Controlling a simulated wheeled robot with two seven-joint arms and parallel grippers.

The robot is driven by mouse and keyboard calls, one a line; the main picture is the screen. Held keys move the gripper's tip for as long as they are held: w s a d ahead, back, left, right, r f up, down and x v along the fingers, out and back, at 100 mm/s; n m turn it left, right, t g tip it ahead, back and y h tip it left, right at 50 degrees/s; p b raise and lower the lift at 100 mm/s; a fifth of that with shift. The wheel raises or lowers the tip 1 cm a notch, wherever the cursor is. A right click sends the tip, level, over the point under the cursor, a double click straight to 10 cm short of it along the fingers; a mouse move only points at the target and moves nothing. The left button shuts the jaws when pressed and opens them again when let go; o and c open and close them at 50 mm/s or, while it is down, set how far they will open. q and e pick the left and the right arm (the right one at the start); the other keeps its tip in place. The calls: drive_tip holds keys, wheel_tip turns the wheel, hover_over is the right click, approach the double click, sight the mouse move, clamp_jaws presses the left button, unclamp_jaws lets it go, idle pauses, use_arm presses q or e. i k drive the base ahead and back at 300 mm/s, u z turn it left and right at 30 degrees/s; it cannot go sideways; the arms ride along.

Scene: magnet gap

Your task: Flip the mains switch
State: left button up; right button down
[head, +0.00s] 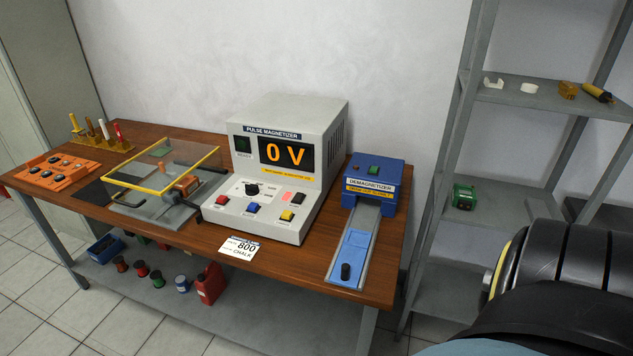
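The grey pulse magnetizer (330,125) stands on the wooden bench, its display (286,153) lit with "0 V". Its sloping front panel has a black switch (298,199) at the right, beside a small pinkish-red patch (287,196). This may be the mains switch; its label is too small to read and its position cannot be told. A black knob (252,189) and red (222,200), blue (253,208) and yellow (287,215) buttons are also on the panel. Neither gripper is in view; a black, rounded arm part of mine fills the lower right.
The blue demagnetizer (373,180) with its slide stands right of the magnetizer. A card (240,248) reading "800" lies at the bench's front edge. A yellow-framed clear guard (160,166) and orange tray (57,172) are left. Grey shelves (550,98) stand right.

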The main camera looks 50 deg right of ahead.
sight(298, 196)
drive_tip(key=z, duration=1.1)
